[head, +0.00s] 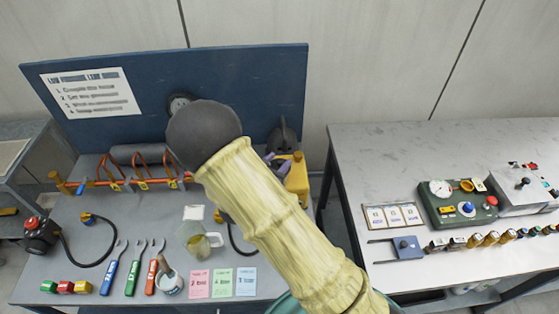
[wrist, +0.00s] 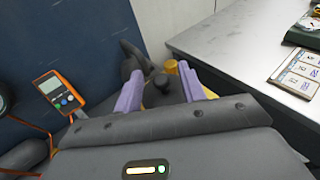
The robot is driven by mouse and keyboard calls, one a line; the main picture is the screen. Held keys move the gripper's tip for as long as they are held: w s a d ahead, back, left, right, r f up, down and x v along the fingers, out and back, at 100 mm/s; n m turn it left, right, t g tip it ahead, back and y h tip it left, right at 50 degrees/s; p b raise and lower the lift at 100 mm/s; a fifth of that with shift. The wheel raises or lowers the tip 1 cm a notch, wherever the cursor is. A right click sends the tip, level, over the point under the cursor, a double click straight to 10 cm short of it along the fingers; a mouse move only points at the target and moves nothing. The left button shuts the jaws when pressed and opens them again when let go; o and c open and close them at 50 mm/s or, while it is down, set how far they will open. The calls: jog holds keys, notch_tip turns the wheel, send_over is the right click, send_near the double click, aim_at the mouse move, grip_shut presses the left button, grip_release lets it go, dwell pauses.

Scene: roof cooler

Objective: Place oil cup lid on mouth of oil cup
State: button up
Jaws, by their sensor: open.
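A clear cup with yellow liquid (head: 203,242), apparently the oil cup, stands on the left bench just left of my arm. A pale square piece (head: 195,213) shows at its top; I cannot tell whether it is the lid. My gripper's purple fingers (head: 281,163) are partly hidden behind my arm, near the back right of the bench. In the wrist view my gripper (wrist: 163,80) is open. A small dark knob (wrist: 162,81) shows between its fingers, with a yellow round thing (wrist: 171,66) beyond. I cannot tell whether either is the lid.
A blue backboard (head: 80,55) stands behind the bench. A gap separates the right table (head: 390,155), whose back left is clear.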

jog(key=b+v, duration=0.2)
jog(key=v, duration=0.8)
jog(key=shift+s+a, duration=0.15)
jog(key=shift+s, duration=0.15)
jog(key=shift+f, duration=0.1)
jog(key=s+d+m+g+y, duration=0.2)
jog(key=s+d+m+g, duration=0.5)
jog(key=m, duration=0.4)
jog(key=s+d+m+g+y, duration=0.3)
jog(key=s+d+m+g, duration=0.2)
jog(key=d+m+g, duration=0.35)
jog(key=r+m+t+y, duration=0.1)
jog(key=m, duration=0.2)
jog(key=w+d+r+m+t+y, duration=0.1)
jog(key=m+t, duration=0.1)
jog(key=m, duration=0.1)
jog(key=d+r+m+t+y, duration=0.1)
jog(key=m+t, duration=0.1)
jog(key=m, duration=0.2)
jog(key=shift+w, duration=0.4)
